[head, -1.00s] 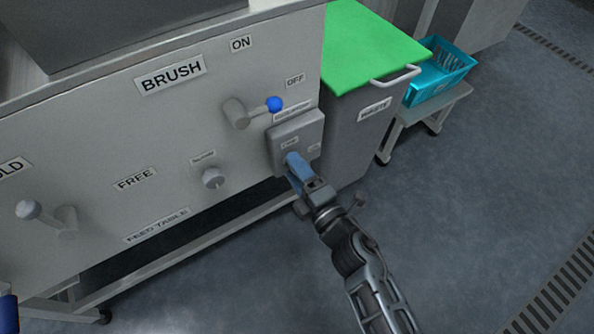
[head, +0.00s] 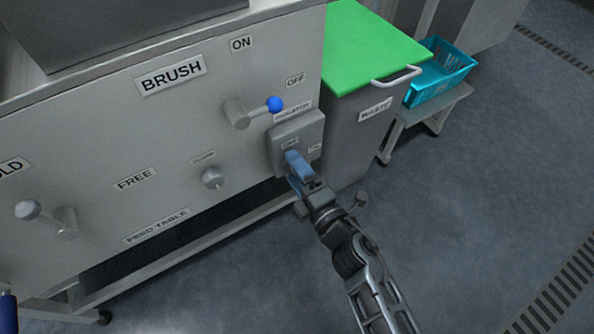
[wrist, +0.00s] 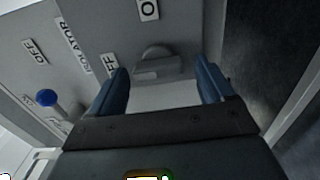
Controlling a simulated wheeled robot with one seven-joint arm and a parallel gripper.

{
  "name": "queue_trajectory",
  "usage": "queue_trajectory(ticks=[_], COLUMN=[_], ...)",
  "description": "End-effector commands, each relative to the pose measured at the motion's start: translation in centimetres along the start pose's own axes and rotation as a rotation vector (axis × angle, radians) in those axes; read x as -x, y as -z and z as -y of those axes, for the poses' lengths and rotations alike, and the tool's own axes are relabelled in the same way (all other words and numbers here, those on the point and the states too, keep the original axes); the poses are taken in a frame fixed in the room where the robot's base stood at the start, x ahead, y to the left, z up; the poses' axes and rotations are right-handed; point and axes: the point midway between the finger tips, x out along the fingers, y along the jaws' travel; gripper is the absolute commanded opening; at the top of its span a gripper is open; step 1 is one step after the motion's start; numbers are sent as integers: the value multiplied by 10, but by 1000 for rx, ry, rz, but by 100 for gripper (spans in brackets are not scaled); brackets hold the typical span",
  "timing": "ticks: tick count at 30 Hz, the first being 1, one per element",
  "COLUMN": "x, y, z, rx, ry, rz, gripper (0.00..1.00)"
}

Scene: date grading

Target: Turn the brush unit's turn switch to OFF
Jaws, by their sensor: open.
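The turn switch (wrist: 157,62) is a grey round knob with a bar grip on the isolator box (head: 283,146). In the wrist view it lies ahead of my gripper (wrist: 165,85), between the lines of its two blue fingers. The fingers are open and empty-looking; I cannot tell whether they touch the knob. An OFF label (wrist: 108,64), partly hidden by a finger, is left of the knob, and a partly cut-off label (wrist: 148,9) is above it. In the head view my gripper (head: 294,162) is at the box's front and hides the knob. I cannot tell which label the knob points to.
A BRUSH lever with a blue ball (head: 274,104) sticks out just above the box. A FREE-labelled lever (head: 47,217) and a small knob (head: 213,178) are to the left. A waste bin with a green lid (head: 367,46) stands close right. A teal crate (head: 440,72) is beyond it.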

Motion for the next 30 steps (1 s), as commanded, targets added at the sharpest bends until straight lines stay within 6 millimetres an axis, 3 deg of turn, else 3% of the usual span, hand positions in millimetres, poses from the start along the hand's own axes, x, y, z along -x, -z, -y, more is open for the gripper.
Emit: queue_trajectory(ticks=[8,21,30], x=[9,72,78], y=[-1,0,0], z=[-1,0,0], rx=[-1,-1,0], ry=[0,2,-1], rz=[1,1,0], gripper=[81,81,81])
